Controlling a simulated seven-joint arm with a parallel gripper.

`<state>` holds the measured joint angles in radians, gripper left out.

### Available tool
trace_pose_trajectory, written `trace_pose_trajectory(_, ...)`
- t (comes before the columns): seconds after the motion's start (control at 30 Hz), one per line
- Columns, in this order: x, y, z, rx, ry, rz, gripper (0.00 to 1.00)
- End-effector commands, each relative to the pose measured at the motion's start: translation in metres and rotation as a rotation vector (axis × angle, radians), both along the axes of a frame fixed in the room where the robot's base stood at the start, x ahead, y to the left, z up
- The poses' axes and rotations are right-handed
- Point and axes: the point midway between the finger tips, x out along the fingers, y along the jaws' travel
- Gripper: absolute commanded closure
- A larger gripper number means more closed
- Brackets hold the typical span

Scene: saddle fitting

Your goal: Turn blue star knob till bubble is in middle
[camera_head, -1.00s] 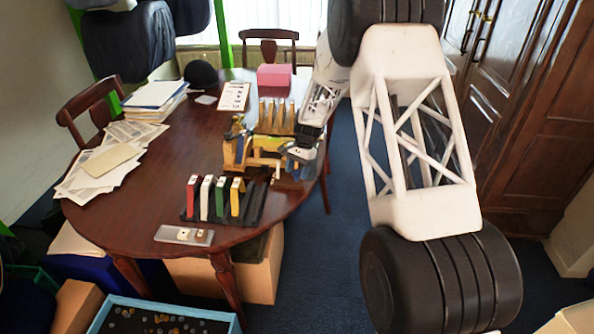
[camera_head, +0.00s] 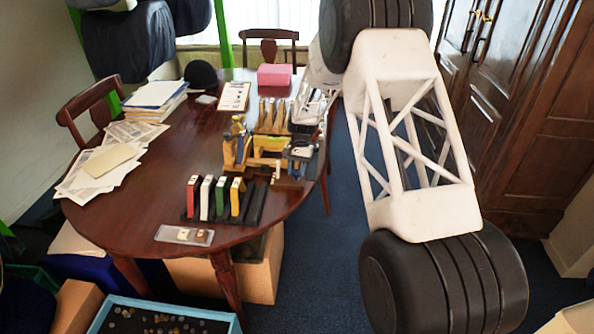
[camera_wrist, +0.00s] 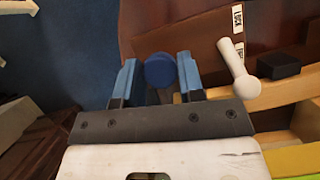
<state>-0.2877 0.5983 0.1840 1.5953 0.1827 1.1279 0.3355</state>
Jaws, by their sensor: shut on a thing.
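In the wrist view, the round blue knob (camera_wrist: 160,70) sits between the two blue fingers of my gripper (camera_wrist: 158,82). The fingers are shut on it, one on each side. Its star shape cannot be made out from this angle. In the head view, my gripper (camera_head: 301,152) is at the right end of the wooden fixture (camera_head: 262,160), near the table's right edge, and the knob there is hidden or too small to tell. I cannot make out a bubble in either view.
A white ball-ended lever (camera_wrist: 234,68) and a black block (camera_wrist: 278,66) stand right of my gripper. A rack of coloured blocks (camera_head: 222,217) and a small plate (camera_head: 184,235) lie nearer the table's front. Papers (camera_head: 112,160) cover the left side.

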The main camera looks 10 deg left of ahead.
Motion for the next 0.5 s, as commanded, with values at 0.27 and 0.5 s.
trace_pose_trajectory(0.27, 0.0004, 0.0000, 0.0009, 0.000, 0.000, 0.054, 0.88)
trace_pose_trajectory(0.5, 0.0004, 0.0000, 0.0009, 0.000, 0.000, 0.053, 0.49)
